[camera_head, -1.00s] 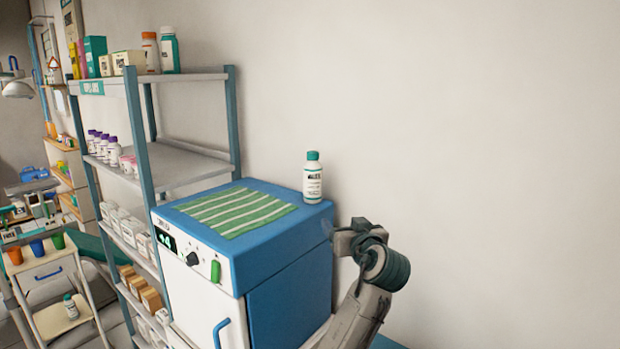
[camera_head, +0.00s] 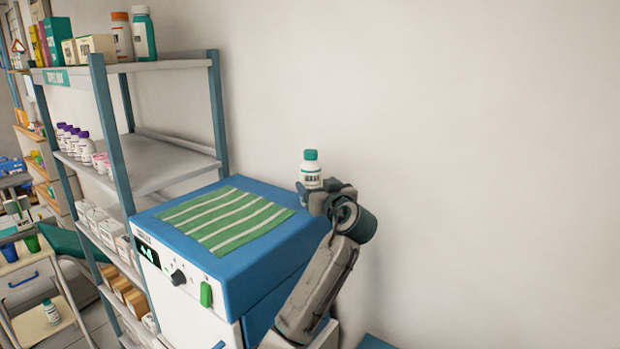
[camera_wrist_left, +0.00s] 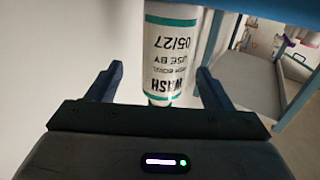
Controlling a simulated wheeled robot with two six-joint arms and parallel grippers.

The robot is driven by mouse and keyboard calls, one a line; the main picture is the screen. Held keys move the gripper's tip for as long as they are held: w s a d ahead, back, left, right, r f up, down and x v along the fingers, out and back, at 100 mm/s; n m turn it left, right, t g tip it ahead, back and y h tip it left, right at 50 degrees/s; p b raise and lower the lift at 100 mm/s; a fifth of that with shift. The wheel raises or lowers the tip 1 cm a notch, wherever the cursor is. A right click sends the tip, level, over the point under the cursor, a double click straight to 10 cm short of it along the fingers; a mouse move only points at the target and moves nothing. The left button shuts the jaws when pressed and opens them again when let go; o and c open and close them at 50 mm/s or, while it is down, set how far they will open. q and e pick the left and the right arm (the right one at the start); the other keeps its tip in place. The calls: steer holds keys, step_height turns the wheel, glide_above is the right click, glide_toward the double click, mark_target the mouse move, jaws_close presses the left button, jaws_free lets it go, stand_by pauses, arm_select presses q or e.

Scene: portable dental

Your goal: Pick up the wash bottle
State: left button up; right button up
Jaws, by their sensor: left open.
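The wash bottle (camera_head: 311,168), white with a teal cap, stands upright on the blue top of the white cabinet, near its back right corner. My left gripper (camera_head: 312,190) is at the bottle and hides its lower part. In the left wrist view, the bottle (camera_wrist_left: 172,50) appears upside down with "WASH" on its label, between the two fingers of my open left gripper (camera_wrist_left: 159,72). A gap shows on each side between bottle and fingers. My right gripper is not in view.
A green striped cloth (camera_head: 224,220) lies on the cabinet top (camera_head: 262,262), left of the bottle. A shelf unit (camera_head: 107,140) with bottles and boxes stands to the left. Another teal-capped bottle (camera_head: 51,312) stands on a trolley at lower left. The wall is close behind.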

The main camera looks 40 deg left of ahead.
mark_target(314, 180)
arm_select(q)
steer(key=shift+w+a+r+p, duration=0.15)
steer(key=shift+a+r+p, duration=0.15)
steer(key=shift+a+p, duration=0.2)
steer(key=shift+w+a+r+p, duration=0.1)
steer(key=shift+a+r+p, duration=0.2)
steer(key=shift+a+p, duration=0.2)
steer(key=shift+p+x, duration=0.45)
steer(key=shift+x, duration=0.5)
steer(key=shift+a+f, duration=0.2)
steer(key=shift+a, duration=0.1)
steer(key=shift+f, duration=0.1)
steer(key=shift+w, duration=0.1)
steer(key=shift+c, duration=0.3)
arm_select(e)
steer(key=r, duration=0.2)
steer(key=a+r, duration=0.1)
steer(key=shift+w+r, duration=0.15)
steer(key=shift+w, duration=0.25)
arm_select(q)
steer(key=c, duration=1.1)
steer(key=shift+c, duration=0.8)
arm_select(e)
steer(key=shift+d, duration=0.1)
arm_select(q)
steer(key=shift+r, duration=0.2)
